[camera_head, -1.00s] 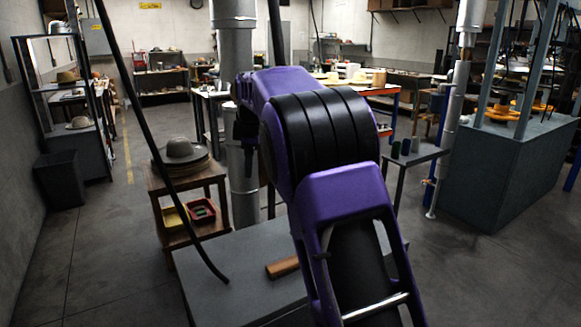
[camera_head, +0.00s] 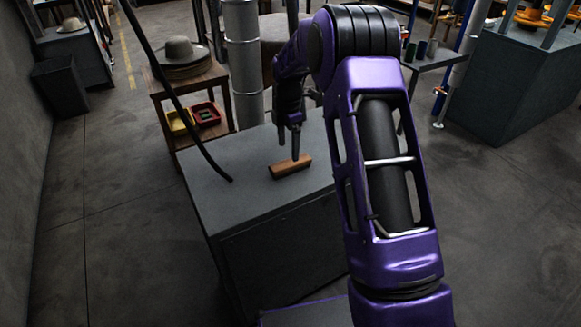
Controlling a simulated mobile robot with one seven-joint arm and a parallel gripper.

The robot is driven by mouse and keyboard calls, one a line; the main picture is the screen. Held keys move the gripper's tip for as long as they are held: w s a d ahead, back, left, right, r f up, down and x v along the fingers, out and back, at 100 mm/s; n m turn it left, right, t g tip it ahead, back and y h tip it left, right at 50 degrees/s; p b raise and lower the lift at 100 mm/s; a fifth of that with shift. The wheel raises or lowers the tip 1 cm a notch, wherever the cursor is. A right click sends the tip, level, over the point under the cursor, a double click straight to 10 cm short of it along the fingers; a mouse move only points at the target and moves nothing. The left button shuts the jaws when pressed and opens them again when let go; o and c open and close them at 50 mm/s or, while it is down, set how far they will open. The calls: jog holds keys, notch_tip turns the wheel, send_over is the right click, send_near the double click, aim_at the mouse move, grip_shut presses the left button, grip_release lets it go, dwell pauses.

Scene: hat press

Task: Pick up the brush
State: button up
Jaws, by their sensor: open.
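The brush (camera_head: 290,168) is a small brown block lying on the top of a dark grey table (camera_head: 225,190), near its middle. My gripper (camera_head: 289,152) points down right over the brush, with its fingertips at or just above it. The fingers are thin and dark, and they are open. I cannot tell whether they touch the brush or straddle it. My purple arm comes down from the right and covers the right part of the table.
A black hose or rod (camera_head: 185,105) hangs down to the tabletop left of the brush. A vertical grey pipe (camera_head: 243,65) stands behind the table. A wooden stand (camera_head: 163,93) with hats, a yellow tray and a red tray (camera_head: 206,114) is at the back left.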

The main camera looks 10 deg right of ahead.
aim_at(290, 161)
jog(key=shift+s+d+f, duration=0.15)
jog(key=shift+f, duration=1.4)
jog(key=shift+s+d+f, duration=0.1)
jog(key=shift+f, duration=1.45)
jog(key=shift+c, duration=0.2)
grip_shut()
